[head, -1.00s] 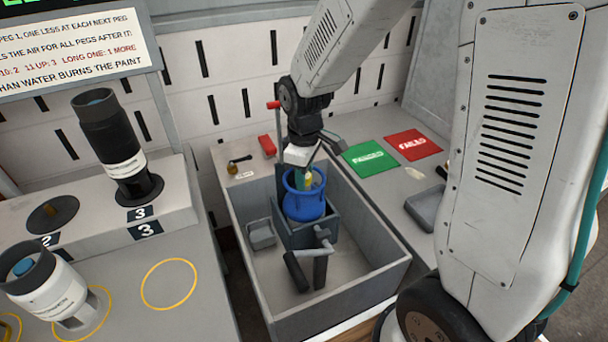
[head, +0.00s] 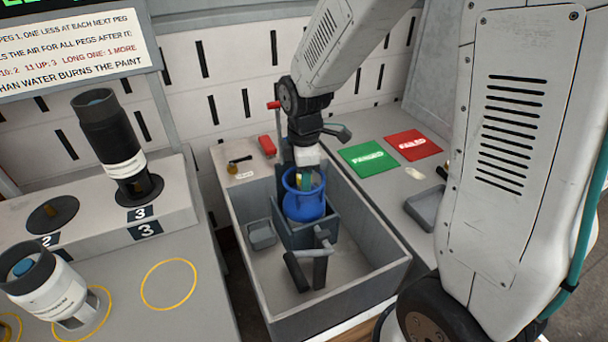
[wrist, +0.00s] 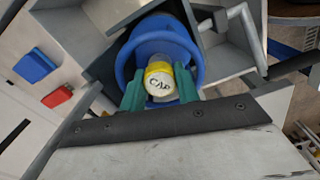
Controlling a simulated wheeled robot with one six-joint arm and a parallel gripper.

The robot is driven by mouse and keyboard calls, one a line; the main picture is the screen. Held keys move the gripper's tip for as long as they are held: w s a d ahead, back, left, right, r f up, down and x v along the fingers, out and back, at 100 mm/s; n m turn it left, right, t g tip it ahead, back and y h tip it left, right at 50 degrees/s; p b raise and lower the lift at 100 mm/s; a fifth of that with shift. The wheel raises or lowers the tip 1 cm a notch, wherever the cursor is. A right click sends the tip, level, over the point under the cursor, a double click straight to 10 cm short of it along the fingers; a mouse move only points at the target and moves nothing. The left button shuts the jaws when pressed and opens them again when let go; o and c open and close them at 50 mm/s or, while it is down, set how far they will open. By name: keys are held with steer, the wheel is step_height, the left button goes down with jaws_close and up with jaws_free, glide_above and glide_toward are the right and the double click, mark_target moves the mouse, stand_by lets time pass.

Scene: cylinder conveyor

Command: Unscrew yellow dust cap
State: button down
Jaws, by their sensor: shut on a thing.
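The yellow dust cap (wrist: 159,80), with a white top reading "CAP", sits inside the collar of a blue cylinder (wrist: 163,34). In the head view the blue cylinder (head: 304,207) stands upright in a grey holder (head: 322,231) in the bin. My gripper (wrist: 160,92) is above it, with its green fingers down inside the collar, shut on the cap from both sides. In the head view my gripper (head: 305,181) hides most of the cap. The thread below the cap is hidden.
The grey bin (head: 345,292) has walls around the holder, and a T-shaped handle (head: 323,235) stands in front. A green pad (head: 363,158) and a red pad (head: 413,145) lie to the right.

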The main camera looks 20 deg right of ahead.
steer(key=n, duration=0.5)
steer(key=shift+n, duration=0.4)
steer(key=n, duration=0.6)
steer(key=c, duration=1.1)
jaws_free()
steer(key=shift+r, duration=1.3)
steer(key=m, duration=0.5)
steer(key=shift+m, duration=0.5)
